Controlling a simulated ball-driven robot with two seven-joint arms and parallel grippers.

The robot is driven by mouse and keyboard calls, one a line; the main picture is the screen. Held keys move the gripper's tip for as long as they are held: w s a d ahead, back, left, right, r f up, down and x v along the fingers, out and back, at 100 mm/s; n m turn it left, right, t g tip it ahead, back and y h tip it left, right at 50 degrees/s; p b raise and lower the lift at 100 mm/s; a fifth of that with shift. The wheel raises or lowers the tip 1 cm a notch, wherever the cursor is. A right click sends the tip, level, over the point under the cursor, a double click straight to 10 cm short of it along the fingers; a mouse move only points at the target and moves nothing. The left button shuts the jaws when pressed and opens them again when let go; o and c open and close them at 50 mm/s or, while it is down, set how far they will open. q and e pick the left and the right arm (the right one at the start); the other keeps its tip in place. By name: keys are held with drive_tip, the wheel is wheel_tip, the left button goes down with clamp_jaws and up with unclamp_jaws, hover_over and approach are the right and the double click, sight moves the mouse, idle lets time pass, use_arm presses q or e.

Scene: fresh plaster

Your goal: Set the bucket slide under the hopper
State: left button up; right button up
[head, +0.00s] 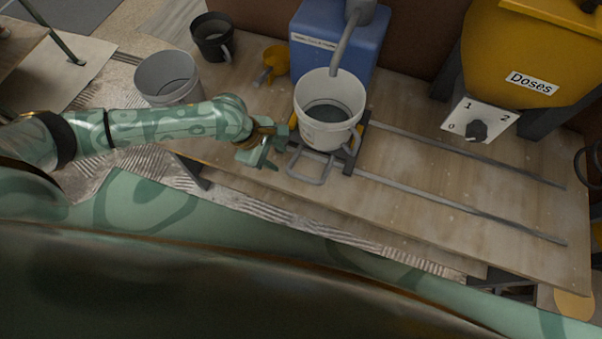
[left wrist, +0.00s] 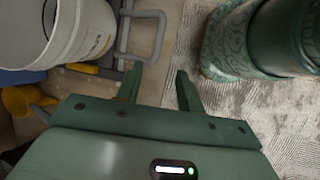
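The bucket slide (head: 356,146) is a dark frame at the left end of two metal rails on the bench. A white bucket (head: 317,128) stands upright on it, with grey contents, below a grey spout. The slide's grey loop handle (head: 310,180) points towards me; the loop also shows in the left wrist view (left wrist: 162,38). The yellow hopper (head: 520,60), labelled "Doses", is at the right, away from the bucket. My left gripper (head: 275,152) is open and empty, just left of the handle, apparently not touching it. My right gripper is not in view.
A blue container (head: 335,45) stands behind the bucket. A grey bucket (head: 168,78), a black bucket (head: 212,38) and a yellow scoop (head: 273,62) are at the left. A dose dial (head: 477,130) is on the hopper's front. The rails (head: 460,205) look clear towards the right.

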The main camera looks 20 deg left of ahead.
sight(303, 177)
use_arm(q)
drive_tip(key=b+x, duration=0.6)
drive_tip(key=x, duration=0.8)
drive_tip(key=shift+d+f+b, duration=0.15)
drive_tip(key=shift+f+b, duration=0.1)
drive_tip(key=shift+b, duration=0.15)
clamp_jaws()
